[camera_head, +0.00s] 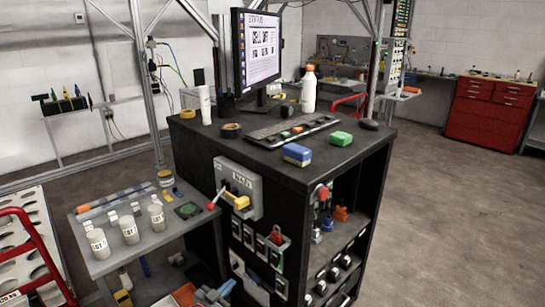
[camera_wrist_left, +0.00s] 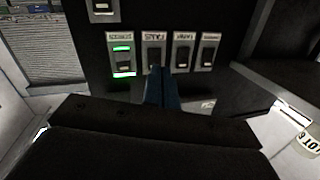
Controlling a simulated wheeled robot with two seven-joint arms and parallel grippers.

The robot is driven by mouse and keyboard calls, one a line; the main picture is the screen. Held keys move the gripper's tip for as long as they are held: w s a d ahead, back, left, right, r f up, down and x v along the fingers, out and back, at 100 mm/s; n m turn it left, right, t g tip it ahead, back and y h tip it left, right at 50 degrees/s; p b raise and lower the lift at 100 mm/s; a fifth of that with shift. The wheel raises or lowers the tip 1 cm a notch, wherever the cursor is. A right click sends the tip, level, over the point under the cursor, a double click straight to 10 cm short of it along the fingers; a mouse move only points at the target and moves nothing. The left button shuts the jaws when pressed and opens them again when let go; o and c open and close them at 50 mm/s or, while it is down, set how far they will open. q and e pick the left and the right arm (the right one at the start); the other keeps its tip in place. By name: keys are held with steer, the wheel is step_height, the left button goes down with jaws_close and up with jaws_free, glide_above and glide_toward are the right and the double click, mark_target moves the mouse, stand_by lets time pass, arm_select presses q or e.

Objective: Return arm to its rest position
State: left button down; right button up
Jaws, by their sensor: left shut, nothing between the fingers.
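My left gripper (camera_wrist_left: 163,88) shows in the left wrist view as dark blue fingers, shut together and empty. They point toward a row of labelled switches (camera_wrist_left: 182,52) on a dark panel. The labels appear upside down there. I cannot tell from this view whether the fingertips touch the panel. In the head view, blue-grey parts that look like this gripper (camera_head: 220,291) show at the bottom edge, below and left of the black cabinet's switch row (camera_head: 262,246). Most of the left arm is out of frame. My right gripper is in neither view.
The black cabinet (camera_head: 225,150) carries a monitor (camera_head: 258,48), keyboard and white bottle (camera_head: 309,90). A grey side table (camera_head: 110,262) with several bottles stands left of it. A lever box (camera_head: 238,186) sticks out from the cabinet front. Floor at the right (camera_head: 450,220) is clear.

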arm_select(q)
steer(key=s+a+n+g+y, duration=0.2)
steer(key=s+a+g+y, duration=0.3)
steer(key=s+y, duration=0.3)
steer(key=s+d+f+n+g, duration=0.1)
steer(key=s+f+g, duration=0.1)
steer(key=s, duration=0.9)
steer(key=s+d+f+n+g, duration=0.1)
steer(key=s+f+n+g, duration=0.1)
steer(key=s, duration=0.9)
steer(key=s+d+f+n+g, duration=0.1)
steer(key=s+d+f+g, duration=0.1)
steer(key=s, duration=0.9)
steer(key=shift+s+f+g, duration=0.3)
steer(key=shift+f+g, duration=0.6)
steer(key=shift+g, duration=0.2)
